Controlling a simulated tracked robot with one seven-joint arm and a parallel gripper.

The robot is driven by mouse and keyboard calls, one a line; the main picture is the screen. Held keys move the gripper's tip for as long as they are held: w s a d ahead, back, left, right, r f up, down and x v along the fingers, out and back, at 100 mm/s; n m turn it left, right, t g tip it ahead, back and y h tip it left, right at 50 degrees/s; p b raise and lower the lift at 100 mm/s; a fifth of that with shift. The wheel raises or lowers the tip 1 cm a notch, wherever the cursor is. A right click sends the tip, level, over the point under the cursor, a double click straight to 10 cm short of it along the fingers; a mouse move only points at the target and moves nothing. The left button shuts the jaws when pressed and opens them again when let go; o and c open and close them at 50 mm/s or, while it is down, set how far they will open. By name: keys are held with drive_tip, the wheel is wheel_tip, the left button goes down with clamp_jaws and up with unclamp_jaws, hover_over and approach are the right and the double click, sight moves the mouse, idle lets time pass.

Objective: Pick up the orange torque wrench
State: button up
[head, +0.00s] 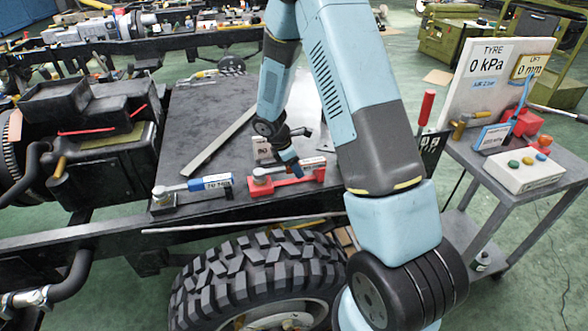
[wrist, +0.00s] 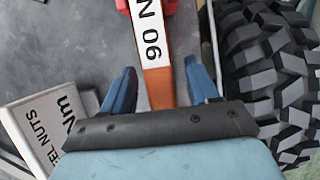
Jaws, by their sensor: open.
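The orange torque wrench (wrist: 159,88) has an orange handle with a white label reading "90 N". It rests in a red cradle on the dark deck in the head view, where its label (head: 305,164) shows. My gripper (wrist: 160,90) is open, with one blue finger on each side of the orange handle and gaps showing between. In the head view my gripper (head: 288,160) is right over the wrench and partly hides it. I cannot tell how far above the handle the fingers are.
A blue-handled wrench (head: 208,184) lies to the left on the deck. A white sign card (head: 263,149) stands close by; it shows at lower left in the wrist view (wrist: 45,125). A big tyre (head: 255,275) is in front. A cart (head: 500,160) stands at right.

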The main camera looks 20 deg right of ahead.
clamp_jaws()
drive_tip(key=shift+r, duration=0.1)
idle(0.4)
